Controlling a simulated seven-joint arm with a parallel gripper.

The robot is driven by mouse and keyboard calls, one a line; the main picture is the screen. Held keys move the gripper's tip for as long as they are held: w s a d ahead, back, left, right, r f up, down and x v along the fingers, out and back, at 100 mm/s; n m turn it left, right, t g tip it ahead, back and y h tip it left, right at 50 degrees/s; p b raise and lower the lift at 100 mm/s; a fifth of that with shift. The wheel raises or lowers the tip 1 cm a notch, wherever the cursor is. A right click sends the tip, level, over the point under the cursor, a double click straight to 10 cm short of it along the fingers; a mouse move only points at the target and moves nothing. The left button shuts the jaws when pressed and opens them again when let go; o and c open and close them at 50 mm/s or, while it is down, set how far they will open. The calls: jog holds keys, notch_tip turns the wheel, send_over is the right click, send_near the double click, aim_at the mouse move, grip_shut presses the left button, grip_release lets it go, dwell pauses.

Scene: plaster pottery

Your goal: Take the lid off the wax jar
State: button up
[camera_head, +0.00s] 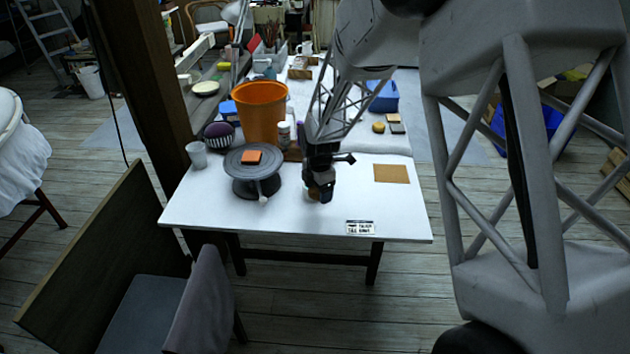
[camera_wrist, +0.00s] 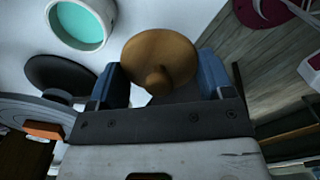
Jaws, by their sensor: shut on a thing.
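A round tan-brown lid with a knob shows in the wrist view (camera_wrist: 160,52), with the knob facing the camera. My gripper (camera_wrist: 160,78) has its two blue-grey fingers on either side of the lid and is shut on it. In the head view my gripper (camera_head: 320,192) points down over the front middle of the white table, right of the turntable. A small tan-brown patch shows at its fingertips there. No jar body shows under the lid. A white round vessel with a teal inside (camera_wrist: 82,22) shows beyond the lid; I cannot tell if it is the wax jar.
A dark turntable (camera_head: 240,160) with an orange block (camera_head: 251,157) stands close left of my gripper. An orange bucket (camera_head: 262,112), a grey cup (camera_head: 197,154) and a dark round thing (camera_head: 219,135) stand behind and left. A tan square (camera_head: 391,173) lies right; the front right is mostly clear.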

jog(key=s+d, duration=0.2)
jog(key=s, duration=0.4)
jog(key=shift+s+r, duration=0.15)
jog(key=shift+r, duration=0.15)
dwell(0.4)
jog(key=s+d+f+n, duration=0.1)
jog(key=s+f+n, duration=0.3)
jog(key=s, duration=0.6)
jog(key=shift+s+f, duration=0.2)
jog(key=shift+f, duration=0.2)
jog(key=shift+w, duration=0.1)
send_over(310, 220)
jog(key=shift+d+f, duration=0.1)
jog(key=shift+f, duration=0.65)
jog(key=shift+f, duration=1.75)
